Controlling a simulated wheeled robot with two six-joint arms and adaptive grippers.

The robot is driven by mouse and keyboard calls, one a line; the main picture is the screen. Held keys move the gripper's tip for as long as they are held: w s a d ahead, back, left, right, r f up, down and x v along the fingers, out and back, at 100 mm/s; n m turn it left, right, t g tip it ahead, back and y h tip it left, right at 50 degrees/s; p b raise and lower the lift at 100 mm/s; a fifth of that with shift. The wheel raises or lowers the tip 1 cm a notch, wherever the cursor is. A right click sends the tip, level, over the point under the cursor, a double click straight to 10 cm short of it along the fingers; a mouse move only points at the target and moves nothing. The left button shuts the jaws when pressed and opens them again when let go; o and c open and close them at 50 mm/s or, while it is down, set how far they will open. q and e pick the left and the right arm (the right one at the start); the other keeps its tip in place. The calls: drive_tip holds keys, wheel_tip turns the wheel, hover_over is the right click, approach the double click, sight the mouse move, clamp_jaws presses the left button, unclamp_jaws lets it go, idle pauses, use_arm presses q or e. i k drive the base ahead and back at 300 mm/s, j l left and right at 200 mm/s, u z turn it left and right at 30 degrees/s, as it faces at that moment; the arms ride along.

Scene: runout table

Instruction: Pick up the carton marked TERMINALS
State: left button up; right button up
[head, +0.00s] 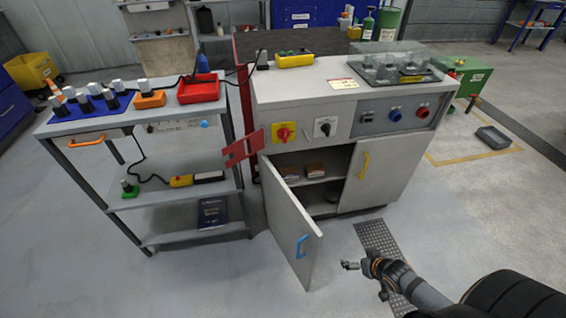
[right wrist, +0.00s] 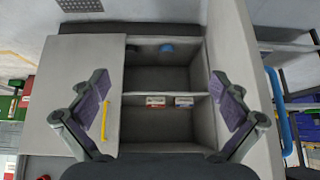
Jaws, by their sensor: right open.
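The grey cabinet (head: 330,101) stands with one door (head: 290,236) swung open. Two small cartons sit side by side on its inner shelf: one on the left (head: 290,174) and one on the right (head: 315,170). In the right wrist view, a red-and-white carton (right wrist: 155,101) and a carton with blue and red (right wrist: 184,101) show between my fingers, farther off. Their print is too small to read, so I cannot tell which is marked TERMINALS. My right gripper (head: 364,279) is open and empty in front of the cabinet, apart from the cartons; it also shows in the wrist view (right wrist: 159,88).
The open door's blue handle (head: 302,245) is close to my right gripper's left. The other door (head: 368,170), with a yellow handle, is shut. A shelf cart (head: 180,195) stands at left, with a red bin (head: 198,89) on top.

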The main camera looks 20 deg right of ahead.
sight(289, 173)
drive_tip(key=i+j, duration=0.2)
drive_tip(key=i, duration=0.2)
drive_tip(key=i+j, duration=0.15)
drive_tip(key=i, duration=0.25)
drive_tip(key=i+j, duration=0.2)
drive_tip(key=i, duration=0.2)
